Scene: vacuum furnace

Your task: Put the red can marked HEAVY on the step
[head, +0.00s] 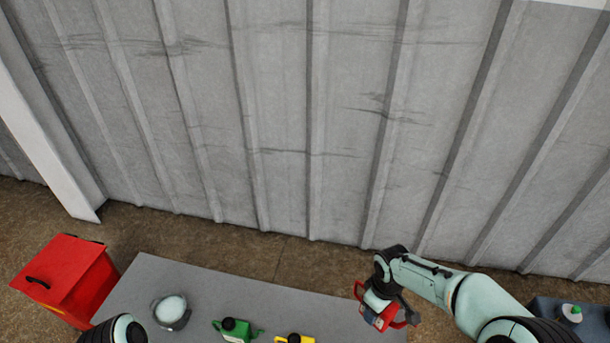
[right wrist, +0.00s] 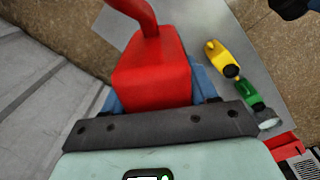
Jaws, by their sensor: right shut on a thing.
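A red can (head: 379,318) is in my right gripper (head: 374,302), over the right end of the grey table in the head view. A red curved handle or spout shows on each side of it. In the right wrist view the red can (right wrist: 152,72) sits between the blue fingers, which are shut on it. The word HEAVY is not readable. Only a piece of my left arm shows at the bottom left of the head view, and its gripper is out of sight. I cannot make out which surface is the step.
The grey table (head: 205,272) holds a round clear-topped item (head: 171,309), a green can (head: 236,329) and a yellow can (head: 295,339). A red box (head: 68,278) stands left. A dark blue surface (head: 545,308) at right carries a green-and-white item (head: 572,313). A ribbed wall stands behind.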

